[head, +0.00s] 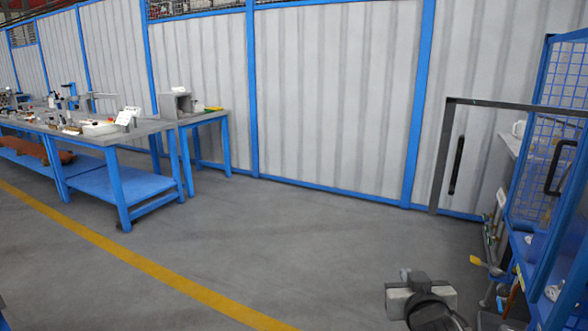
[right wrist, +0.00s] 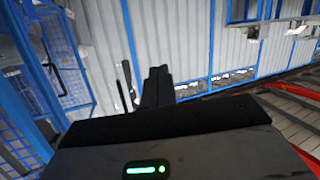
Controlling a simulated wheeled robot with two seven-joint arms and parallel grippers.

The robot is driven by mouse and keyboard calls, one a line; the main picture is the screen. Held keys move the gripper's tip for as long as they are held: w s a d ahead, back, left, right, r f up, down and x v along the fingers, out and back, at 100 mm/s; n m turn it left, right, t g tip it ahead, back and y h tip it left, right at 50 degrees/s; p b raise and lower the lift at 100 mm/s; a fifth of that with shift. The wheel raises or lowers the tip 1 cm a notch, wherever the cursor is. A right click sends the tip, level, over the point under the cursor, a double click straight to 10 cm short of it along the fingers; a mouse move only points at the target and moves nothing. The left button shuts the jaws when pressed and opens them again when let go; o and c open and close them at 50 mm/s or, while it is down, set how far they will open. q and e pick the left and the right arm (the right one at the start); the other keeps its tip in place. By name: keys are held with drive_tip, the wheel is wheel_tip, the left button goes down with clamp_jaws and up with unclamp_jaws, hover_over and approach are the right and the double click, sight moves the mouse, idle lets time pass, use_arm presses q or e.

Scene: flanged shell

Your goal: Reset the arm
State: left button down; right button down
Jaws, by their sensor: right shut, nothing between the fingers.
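My right gripper (head: 406,275) shows low in the head view, right of centre, held out over the grey floor. In the right wrist view its dark fingers (right wrist: 156,86) are pressed together with nothing between them. My left gripper is in neither view. I cannot make out a flanged shell in either view.
A blue workbench (head: 150,186) with tools and parts stands at the left, beside a smaller table (head: 205,117) with a grey box. A blue mesh-sided frame (head: 555,90) with fittings stands close at the right. The middle floor (head: 290,235) is clear.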

drive_tip(key=s+a+f+n+g+y+p, duration=0.1)
drive_tip(key=s+a+f+y, duration=0.1)
drive_tip(key=s, duration=0.6)
drive_tip(key=s+a+f+g+y+p, duration=0.1)
drive_tip(key=s+a+f, duration=0.3)
drive_tip(key=s, duration=0.5)
drive_tip(key=s+a+f+n+g+y+p, duration=0.1)
drive_tip(key=s+a+f+g+y, duration=0.1)
drive_tip(key=s+f, duration=0.4)
drive_tip(key=s+a+y, duration=0.1)
drive_tip(key=s, duration=0.2)
drive_tip(key=shift+s+a+f+n, duration=0.25)
drive_tip(key=shift+a+f+n, duration=0.05)
drive_tip(key=shift+f, duration=0.1)
drive_tip(key=shift+d, duration=0.1)
